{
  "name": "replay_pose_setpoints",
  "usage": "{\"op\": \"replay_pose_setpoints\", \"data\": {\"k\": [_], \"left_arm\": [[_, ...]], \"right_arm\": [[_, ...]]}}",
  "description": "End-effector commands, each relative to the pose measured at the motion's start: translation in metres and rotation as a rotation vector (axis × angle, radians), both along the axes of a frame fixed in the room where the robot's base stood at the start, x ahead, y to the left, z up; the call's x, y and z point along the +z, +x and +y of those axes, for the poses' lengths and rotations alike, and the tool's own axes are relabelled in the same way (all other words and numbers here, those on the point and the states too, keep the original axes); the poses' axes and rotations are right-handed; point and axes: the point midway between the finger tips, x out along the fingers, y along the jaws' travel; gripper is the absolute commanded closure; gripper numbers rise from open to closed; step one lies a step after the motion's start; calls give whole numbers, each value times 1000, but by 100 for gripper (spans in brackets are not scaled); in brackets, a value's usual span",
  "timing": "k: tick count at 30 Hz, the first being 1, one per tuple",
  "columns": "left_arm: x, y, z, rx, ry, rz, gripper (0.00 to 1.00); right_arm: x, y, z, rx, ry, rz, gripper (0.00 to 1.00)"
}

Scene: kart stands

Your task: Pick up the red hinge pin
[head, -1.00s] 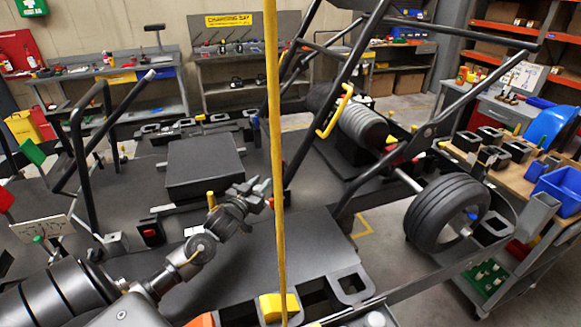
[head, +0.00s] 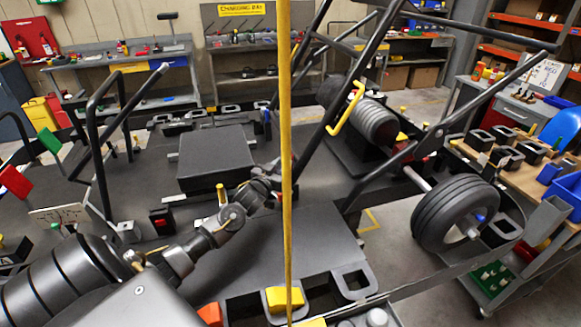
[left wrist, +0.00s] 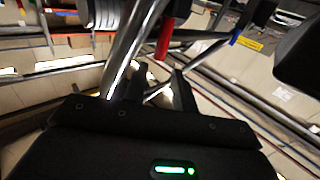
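In the left wrist view, a short red cylinder (left wrist: 165,40), which looks like the red hinge pin, hangs beside a grey metal tube, ahead of my fingers. My left gripper (left wrist: 160,92) shows there with its two dark fingers apart and a gap between them. The red piece is beyond the fingertips, not between them. In the head view my left gripper (head: 270,182) is beside the dark kart frame tubes, partly behind the yellow pole. I cannot make out the pin clearly in the head view. My right gripper is not in view.
A yellow upright pole (head: 286,150) stands close in front. Dark slanting frame tubes (head: 345,85) and a wheel (head: 455,212) are to the right. A black raised block (head: 213,158) sits on the dark platform. A parts bench (head: 530,165) stands at the far right.

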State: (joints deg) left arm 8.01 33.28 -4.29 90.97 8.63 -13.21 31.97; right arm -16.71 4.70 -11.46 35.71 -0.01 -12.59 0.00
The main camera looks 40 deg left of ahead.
Motion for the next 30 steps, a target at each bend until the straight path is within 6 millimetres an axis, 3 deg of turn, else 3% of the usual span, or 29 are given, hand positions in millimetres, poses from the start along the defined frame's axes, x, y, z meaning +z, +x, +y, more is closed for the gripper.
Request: {"op": "replay_pose_setpoints", "data": {"k": [3,7,17,24,30], "left_arm": [[4,17,3,2,0,1,73],[2,31,5,1,-1,0,73],[0,37,5,0,0,0,73],[0,37,6,0,0,0,100],[0,37,6,0,0,-1,100]], "right_arm": [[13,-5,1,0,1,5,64],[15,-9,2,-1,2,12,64],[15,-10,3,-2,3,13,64],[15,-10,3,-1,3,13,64],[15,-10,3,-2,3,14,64]]}}
